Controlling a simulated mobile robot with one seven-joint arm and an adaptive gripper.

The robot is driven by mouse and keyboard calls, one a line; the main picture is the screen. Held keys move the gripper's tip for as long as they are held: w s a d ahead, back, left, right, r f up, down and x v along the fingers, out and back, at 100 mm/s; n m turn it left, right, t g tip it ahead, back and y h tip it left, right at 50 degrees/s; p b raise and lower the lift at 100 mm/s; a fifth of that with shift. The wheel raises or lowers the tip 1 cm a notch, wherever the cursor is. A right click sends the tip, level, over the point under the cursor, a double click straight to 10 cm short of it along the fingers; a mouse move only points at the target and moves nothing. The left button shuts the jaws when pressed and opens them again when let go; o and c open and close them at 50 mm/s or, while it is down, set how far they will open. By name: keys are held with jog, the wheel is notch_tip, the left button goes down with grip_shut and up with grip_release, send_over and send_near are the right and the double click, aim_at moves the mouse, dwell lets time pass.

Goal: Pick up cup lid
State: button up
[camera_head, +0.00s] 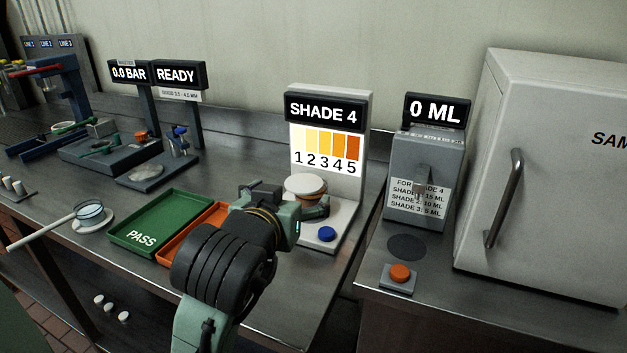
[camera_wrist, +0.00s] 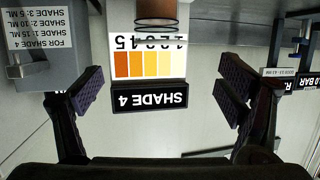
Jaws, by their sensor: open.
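A round cup (camera_head: 305,190) with a pale tan disc-like top stands on the white shade station (camera_head: 357,190), partly hidden behind my gripper (camera_head: 316,207). I cannot tell whether that top is a separate lid. In the upside-down wrist view, the cup (camera_wrist: 156,10) shows at the top edge, brown with a clear band at its rim, and is cut off by the frame. My gripper (camera_wrist: 160,85) is open there, its two dark pads wide apart with nothing between them.
A green PASS tray (camera_head: 150,240) and an orange tray (camera_head: 185,250) lie left of my arm. A blue button (camera_head: 327,234) is at the station's front. A grey dispenser (camera_head: 425,165), an orange button (camera_head: 400,272) and a white cabinet (camera_head: 540,170) stand at right.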

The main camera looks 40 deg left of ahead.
aim_at(303, 184)
jog(key=p+x, duration=0.1)
jog(key=x, duration=0.3)
jog(key=shift+w+a+f, duration=0.1)
jog(key=shift+w+a, duration=0.15)
jog(key=shift+w, duration=0.05)
jog(key=p+x, duration=0.1)
jog(key=x, duration=0.3)
jog(key=shift+w+f, duration=0.1)
jog(key=shift+f, duration=0.15)
jog(key=shift+c, duration=0.3)
jog(key=c, duration=0.9)
jog(key=shift+c, duration=0.2)
jog(key=shift+r, duration=0.1)
